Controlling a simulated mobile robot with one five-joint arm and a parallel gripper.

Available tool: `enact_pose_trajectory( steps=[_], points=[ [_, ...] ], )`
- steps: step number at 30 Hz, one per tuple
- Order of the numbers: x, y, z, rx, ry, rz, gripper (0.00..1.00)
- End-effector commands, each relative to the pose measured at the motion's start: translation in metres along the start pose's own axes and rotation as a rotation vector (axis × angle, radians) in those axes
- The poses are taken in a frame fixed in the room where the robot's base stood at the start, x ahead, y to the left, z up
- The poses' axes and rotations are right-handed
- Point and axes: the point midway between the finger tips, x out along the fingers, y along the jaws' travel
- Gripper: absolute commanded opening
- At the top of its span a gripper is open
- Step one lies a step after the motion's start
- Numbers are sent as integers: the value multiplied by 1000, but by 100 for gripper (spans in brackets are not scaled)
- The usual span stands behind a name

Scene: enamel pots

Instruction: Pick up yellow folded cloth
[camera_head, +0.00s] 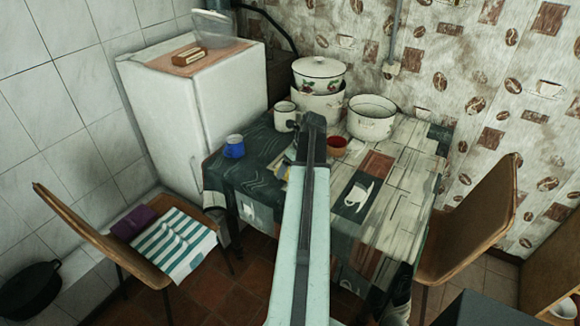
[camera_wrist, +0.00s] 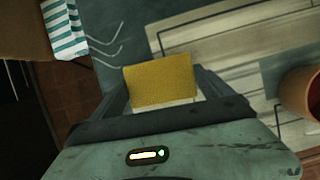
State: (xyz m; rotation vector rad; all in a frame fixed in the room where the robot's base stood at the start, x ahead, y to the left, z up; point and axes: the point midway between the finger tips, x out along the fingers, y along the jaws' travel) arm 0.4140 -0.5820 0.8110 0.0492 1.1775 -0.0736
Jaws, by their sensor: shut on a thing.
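The yellow folded cloth (camera_wrist: 160,82) shows in the wrist view as a small, rough-textured yellow block with a pale lower edge. It sits between the two dark fingers of my gripper (camera_wrist: 162,86), which are shut on it from the left and right. The patterned tabletop lies behind it; I cannot tell how far above the table it is. In the head view my arm reaches over the table (camera_head: 385,215) and hides the gripper and most or all of the cloth.
A brown-red bowl (camera_head: 337,146) stands right of my arm; it also shows in the wrist view (camera_wrist: 301,92). Behind are enamel pots (camera_head: 319,75), a white pot (camera_head: 371,118) and a white mug (camera_head: 285,116). A blue mug (camera_head: 234,147) stands left. Chairs flank the table.

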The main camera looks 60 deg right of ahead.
Motion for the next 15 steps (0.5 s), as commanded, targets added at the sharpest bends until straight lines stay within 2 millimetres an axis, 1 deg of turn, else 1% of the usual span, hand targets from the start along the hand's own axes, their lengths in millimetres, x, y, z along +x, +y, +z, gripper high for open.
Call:
enact_pose_trajectory(
  steps=[1, 2, 3, 5, 8, 15],
  points=[
    [-14, 0, 6, 0, 0, 0, 51],
    [-18, 0, 8, 0, 0, 0, 51],
    [-17, 1, -6, 4, 0, -1, 51],
    [-22, 2, -19, 4, 0, -1, 51],
    [-34, 4, -41, 5, 0, -1, 51],
    [-65, 5, -101, 5, 0, -2, 51]
  ],
)
